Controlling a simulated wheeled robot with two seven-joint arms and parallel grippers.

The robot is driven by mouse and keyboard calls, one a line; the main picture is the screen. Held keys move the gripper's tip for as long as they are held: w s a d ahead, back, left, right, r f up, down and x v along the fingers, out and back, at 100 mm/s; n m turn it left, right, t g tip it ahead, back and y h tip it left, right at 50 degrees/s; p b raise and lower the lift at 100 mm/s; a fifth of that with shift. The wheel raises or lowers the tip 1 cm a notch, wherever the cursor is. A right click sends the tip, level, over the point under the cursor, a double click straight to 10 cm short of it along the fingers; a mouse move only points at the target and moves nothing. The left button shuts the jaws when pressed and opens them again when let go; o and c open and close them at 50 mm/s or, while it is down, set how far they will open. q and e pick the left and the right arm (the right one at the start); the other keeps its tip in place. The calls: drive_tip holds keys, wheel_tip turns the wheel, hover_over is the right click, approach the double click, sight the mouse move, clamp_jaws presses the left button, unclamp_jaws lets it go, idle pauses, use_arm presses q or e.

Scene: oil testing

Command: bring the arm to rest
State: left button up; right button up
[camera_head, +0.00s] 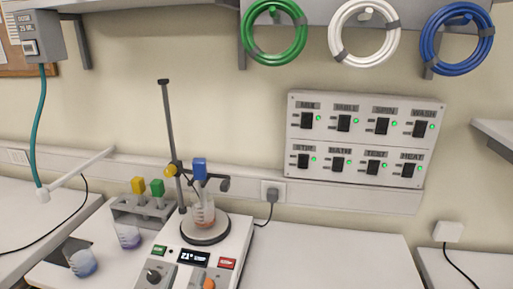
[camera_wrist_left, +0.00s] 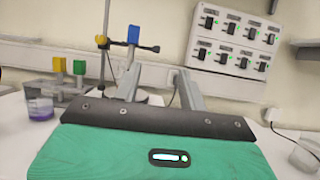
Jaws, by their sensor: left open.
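My left gripper (camera_wrist_left: 160,75) shows in the left wrist view, with its green body below and two grey fingers reaching forward. The fingers are apart with nothing between them. The blue-topped piece (camera_wrist_left: 133,35) on the stand appears beyond them. In the head view I cannot make out either gripper. There the blue-topped piece (camera_head: 200,168) is held upright by the stand (camera_head: 169,120), above a beaker (camera_head: 203,213) of orange liquid on the hotplate (camera_head: 195,254). My right gripper is in neither view.
A grey rack (camera_head: 126,212) holds yellow-topped and green-topped pieces. Beakers of purple (camera_head: 128,237) and blue (camera_head: 82,263) liquid stand left of the hotplate. A switch panel (camera_head: 365,138) and coiled hoses (camera_head: 274,57) are on the wall. The counter (camera_head: 335,262) right of the hotplate is clear.

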use_arm(q)
drive_tip(key=s+a+f+n+g+y, duration=0.1)
drive_tip(key=a+f+n+g+y, duration=0.35)
drive_tip(key=f+n, duration=0.4)
drive_tip(key=a+f+n+g+y, duration=0.3)
drive_tip(key=a+f+n, duration=0.25)
drive_tip(key=n, duration=0.65)
drive_tip(key=s+f+n+g+h, duration=0.4)
drive_tip(key=s+f+n+g, duration=0.7)
drive_tip(key=s+f+n, duration=0.45)
wheel_tip(320, 180, down, 30)
drive_tip(key=f+g, duration=0.1)
drive_tip(key=s+a+f+g, duration=0.1)
drive_tip(key=s+a+f, duration=0.2)
drive_tip(key=s+f, duration=1.5)
drive_tip(key=shift+s+y, duration=0.35)
drive_tip(key=shift+s, duration=0.15)
drive_tip(key=shift+g, duration=0.25)
